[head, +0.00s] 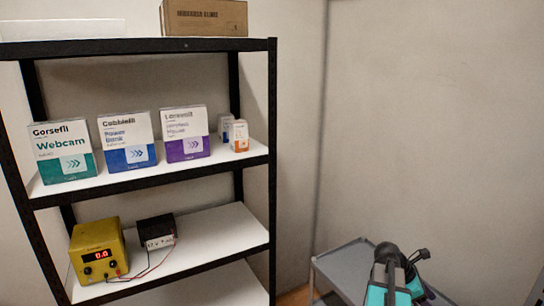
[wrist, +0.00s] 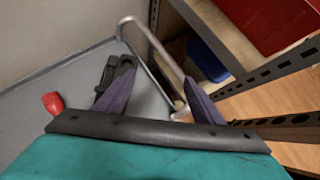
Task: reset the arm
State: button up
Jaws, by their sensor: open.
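My gripper (wrist: 160,80) shows in the wrist view with its two dark purple fingers spread apart. Nothing is seen between them. Behind the fingers are a grey cart top and a pale metal cart handle (wrist: 150,50). In the head view my teal and black arm (head: 392,284) is at the lower right, over the grey cart (head: 340,264). The fingertips cannot be made out there.
A black-framed shelf (head: 262,150) on the left holds a webcam box (head: 62,150), other boxes and a yellow power supply (head: 98,250). In the wrist view, a red object (wrist: 52,103) lies on the cart; a blue bin (wrist: 207,60) is beyond the handle.

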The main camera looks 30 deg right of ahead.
jog(key=w+a+f+n+t+y+b, duration=0.1)
jog(key=w+a+f+n+b, duration=0.35)
jog(key=a+f, duration=0.95)
jog(key=w+a+f+n+b, duration=0.1)
jog(key=w+a+f, duration=0.6)
jog(key=a+f, duration=0.65)
jog(key=s+a+f+m+y+b, duration=0.1)
jog(key=s+a+f+m+y, duration=0.1)
jog(key=s+a+f+m, duration=0.3)
jog(key=s+a+f+m+y+b, duration=0.1)
jog(key=s+a+f+m, duration=0.3)
jog(key=a+f, duration=0.4)
jog(key=s+a+f+m+g+y+b, duration=0.1)
jog(key=s+a+f+m, duration=0.4)
jog(key=a, duration=1.1)
jog(key=shift+s+a+f+m+y+b, duration=0.25)
jog(key=shift+f+m+y+b, duration=0.35)
jog(key=shift+f+m+y, duration=0.45)
